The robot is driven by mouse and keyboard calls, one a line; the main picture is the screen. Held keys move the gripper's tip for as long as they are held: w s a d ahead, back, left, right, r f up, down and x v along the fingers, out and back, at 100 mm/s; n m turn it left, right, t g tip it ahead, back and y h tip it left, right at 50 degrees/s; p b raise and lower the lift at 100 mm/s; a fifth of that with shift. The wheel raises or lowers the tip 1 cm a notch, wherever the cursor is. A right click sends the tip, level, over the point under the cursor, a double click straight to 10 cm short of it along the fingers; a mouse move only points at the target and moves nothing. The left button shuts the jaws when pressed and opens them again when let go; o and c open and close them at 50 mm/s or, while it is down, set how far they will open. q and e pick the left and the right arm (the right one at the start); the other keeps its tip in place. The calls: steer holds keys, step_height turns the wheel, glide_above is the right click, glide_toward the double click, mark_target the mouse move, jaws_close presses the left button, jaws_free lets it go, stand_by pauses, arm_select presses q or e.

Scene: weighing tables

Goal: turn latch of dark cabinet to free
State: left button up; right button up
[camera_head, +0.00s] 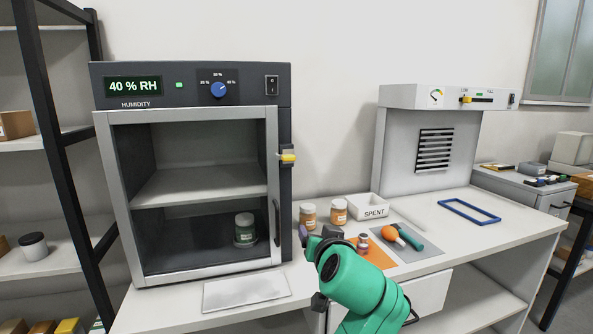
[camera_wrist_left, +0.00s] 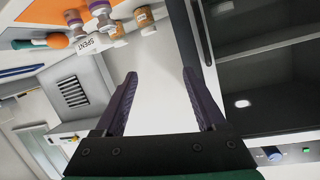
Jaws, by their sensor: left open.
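The dark cabinet (camera_head: 190,85) stands at the left of the head view with its grey-framed glass door closed. Its latch (camera_head: 288,158) has a yellow handle lying about level on a dark bracket at the door's right edge. My left gripper (camera_head: 320,234) is below and right of the latch, apart from it, in front of the cabinet's lower right corner. In the left wrist view its two dark fingers (camera_wrist_left: 159,74) are spread with nothing between them. The cabinet (camera_wrist_left: 270,60) fills the right of that view; I cannot make out the latch there. My right gripper does not show.
Orange-labelled jars (camera_head: 308,216), a white SPENT tray (camera_head: 370,207), an orange mat (camera_head: 378,256) and a grey mat (camera_head: 425,246) lie right of the cabinet, near my arm. A green jar (camera_head: 244,228) stands inside the cabinet. A flat pale plate (camera_head: 245,290) lies before it.

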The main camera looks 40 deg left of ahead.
mark_target(290, 158)
arm_select(q)
steer(key=s+r+n+y, duration=0.2)
steer(key=r, duration=0.5)
steer(key=s+r+n+y, duration=0.2)
steer(key=r+n, duration=0.1)
steer(key=r, duration=0.4)
steer(key=p+x, duration=0.4)
steer(key=x, duration=1)
steer(key=shift+w+r, duration=0.1)
steer(key=shift+w, duration=0.2)
jaws_close()
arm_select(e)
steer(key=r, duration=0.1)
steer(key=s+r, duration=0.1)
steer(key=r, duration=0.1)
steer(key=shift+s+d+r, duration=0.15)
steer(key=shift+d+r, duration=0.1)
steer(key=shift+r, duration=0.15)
